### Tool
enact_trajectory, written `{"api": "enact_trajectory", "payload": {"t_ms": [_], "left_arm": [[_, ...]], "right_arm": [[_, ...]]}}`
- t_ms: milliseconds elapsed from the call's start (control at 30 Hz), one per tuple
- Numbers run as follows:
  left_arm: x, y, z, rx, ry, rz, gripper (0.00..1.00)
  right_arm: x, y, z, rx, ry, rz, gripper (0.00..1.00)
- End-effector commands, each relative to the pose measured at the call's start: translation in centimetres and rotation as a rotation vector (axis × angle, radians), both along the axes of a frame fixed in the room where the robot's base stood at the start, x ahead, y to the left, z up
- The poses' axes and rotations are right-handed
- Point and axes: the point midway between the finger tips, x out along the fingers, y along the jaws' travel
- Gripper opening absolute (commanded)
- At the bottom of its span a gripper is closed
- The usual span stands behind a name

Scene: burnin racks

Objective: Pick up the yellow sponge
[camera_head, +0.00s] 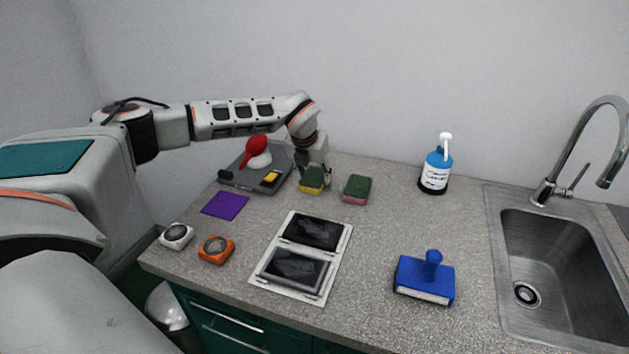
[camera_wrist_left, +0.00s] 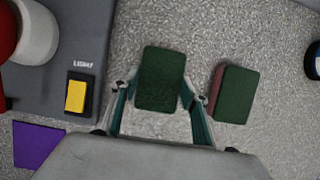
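The yellow sponge (camera_head: 312,185) has a dark green top and sits at the back of the counter. In the left wrist view its green top (camera_wrist_left: 161,78) lies between my fingers. My left gripper (camera_head: 314,174) points down over this sponge, with its fingers spread, one on each side. In the left wrist view the fingertips of the left gripper (camera_wrist_left: 161,88) are close to the sponge's sides; whether they touch it I cannot tell. My right gripper is not in view.
A pink sponge with a green top (camera_head: 356,188) stands just right. A purple cloth (camera_head: 225,205), blue bottle (camera_head: 436,171), blue brush (camera_head: 425,278) and sink (camera_head: 565,260) are around.

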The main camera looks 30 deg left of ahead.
Motion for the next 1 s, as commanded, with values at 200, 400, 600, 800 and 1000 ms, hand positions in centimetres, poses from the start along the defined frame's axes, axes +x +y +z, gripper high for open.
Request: {"api": "enact_trajectory", "payload": {"t_ms": [200, 400, 600, 800, 1000], "left_arm": [[0.0, 0.0, 0.0, 0.0, 0.0, 0.0, 0.37], [0.1, 0.0, 0.6, 0.0, -0.002, 0.0, 0.37], [0.1, 0.0, 3.2, 0.0, -0.005, -0.002, 0.37], [0.2, 0.0, 8.5, -0.001, -0.007, 0.0, 0.37], [0.1, 0.0, 14.1, -0.001, -0.006, 0.0, 0.37]], "right_arm": [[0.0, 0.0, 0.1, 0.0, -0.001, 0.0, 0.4], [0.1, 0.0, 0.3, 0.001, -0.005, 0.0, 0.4], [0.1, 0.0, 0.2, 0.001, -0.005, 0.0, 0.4], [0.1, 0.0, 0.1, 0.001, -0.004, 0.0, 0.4], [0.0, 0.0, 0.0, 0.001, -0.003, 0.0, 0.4]]}}
